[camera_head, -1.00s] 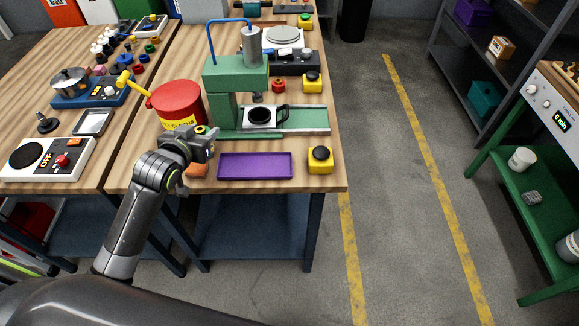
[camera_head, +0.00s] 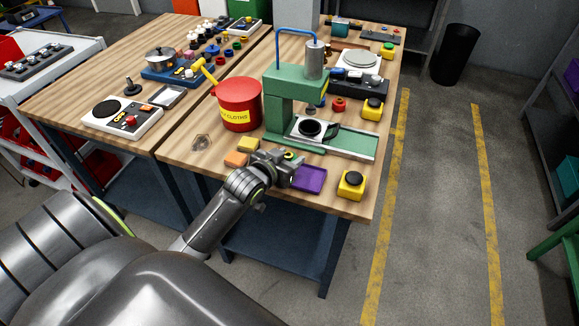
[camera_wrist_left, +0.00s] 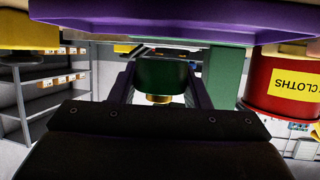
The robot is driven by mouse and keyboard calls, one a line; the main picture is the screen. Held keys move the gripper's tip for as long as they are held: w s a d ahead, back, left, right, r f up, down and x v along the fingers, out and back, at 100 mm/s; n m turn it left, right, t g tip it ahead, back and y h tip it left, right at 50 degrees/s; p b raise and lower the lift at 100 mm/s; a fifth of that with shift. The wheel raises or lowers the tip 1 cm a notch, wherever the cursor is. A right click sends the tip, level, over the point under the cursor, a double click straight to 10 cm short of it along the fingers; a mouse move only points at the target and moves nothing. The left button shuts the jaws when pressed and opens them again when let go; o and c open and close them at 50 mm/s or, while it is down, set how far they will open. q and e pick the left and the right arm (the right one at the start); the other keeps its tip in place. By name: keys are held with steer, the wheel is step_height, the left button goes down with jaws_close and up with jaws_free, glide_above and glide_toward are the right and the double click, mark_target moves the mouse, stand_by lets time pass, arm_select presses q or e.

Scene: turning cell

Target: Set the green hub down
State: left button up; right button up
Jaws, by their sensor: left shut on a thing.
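The green hub (camera_wrist_left: 163,74) shows in the left wrist view as a dark green cylinder with a brass-coloured end, between the two fingers. My left gripper (camera_wrist_left: 160,88) is shut on it. In the head view my left gripper (camera_head: 294,161) is over the front of the workbench, at the left part of the purple tray (camera_head: 310,180). There the hub is mostly hidden by the gripper, and I cannot tell whether it touches anything. The purple tray also spans the top of the left wrist view (camera_wrist_left: 170,27). My right gripper is not in view.
A green press (camera_head: 283,95) stands behind the gripper, with a red cloths tub (camera_head: 239,110) left of it. A yellow button box (camera_head: 351,184) sits right of the tray.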

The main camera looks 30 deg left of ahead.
arm_select(q)
steer(key=shift+f, duration=1.7)
steer(key=o, duration=1.2)
steer(key=shift+f, duration=0.15)
steer(key=shift+c, duration=0.2)
steer(key=shift+r, duration=0.25)
steer(key=shift+s, duration=0.4)
steer(key=v, duration=1.1)
steer(key=shift+b, duration=0.35)
steer(key=shift+s+d+r, duration=0.1)
